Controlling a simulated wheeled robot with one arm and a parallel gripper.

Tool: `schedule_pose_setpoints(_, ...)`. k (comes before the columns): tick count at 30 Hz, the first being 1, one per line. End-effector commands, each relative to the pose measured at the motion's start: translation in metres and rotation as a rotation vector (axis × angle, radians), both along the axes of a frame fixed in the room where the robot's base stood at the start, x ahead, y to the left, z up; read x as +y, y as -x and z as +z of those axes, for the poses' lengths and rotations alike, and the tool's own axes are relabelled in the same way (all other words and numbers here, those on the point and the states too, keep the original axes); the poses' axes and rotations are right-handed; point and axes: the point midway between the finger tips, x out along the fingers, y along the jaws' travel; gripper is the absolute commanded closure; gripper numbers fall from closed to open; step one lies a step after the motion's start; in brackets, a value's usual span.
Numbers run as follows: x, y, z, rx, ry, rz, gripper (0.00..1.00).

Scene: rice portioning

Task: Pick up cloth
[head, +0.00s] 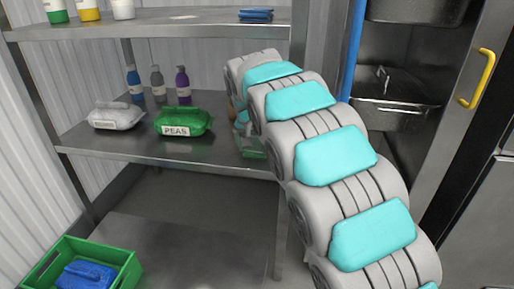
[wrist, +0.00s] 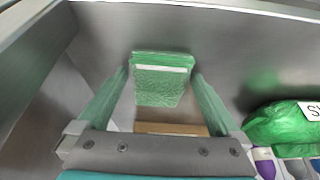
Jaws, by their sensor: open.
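A folded green cloth-like piece with a pale stripe (wrist: 162,82) lies ahead in the wrist view, in the gap between the fingertips. My gripper (wrist: 161,73) is open, with one green finger on each side of this piece. I cannot tell whether the fingers touch it. In the head view my arm hides most of the gripper, and only some green shows beside the arm at the shelf's right end. A folded dark blue cloth (head: 256,15) lies on the upper shelf.
A green PEAS bag (head: 183,123), a white bag (head: 117,116) and several bottles stand on the middle shelf (head: 150,152). A brown block (wrist: 170,129) lies near the gripper. A green crate (head: 128,272) holding a blue item is at lower left. A shelf post stands beside my arm.

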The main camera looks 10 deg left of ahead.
Motion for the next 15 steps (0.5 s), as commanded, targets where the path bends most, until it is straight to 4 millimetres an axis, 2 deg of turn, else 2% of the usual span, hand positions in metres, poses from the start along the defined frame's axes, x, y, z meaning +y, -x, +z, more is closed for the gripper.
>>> schedule_pose_setpoints(4,0.0002,0.0001,0.0006,-0.001,0.0,0.0,0.02)
schedule_pose_setpoints(15,0.0003,0.0001,0.0006,-0.001,0.0,0.001,0.44)
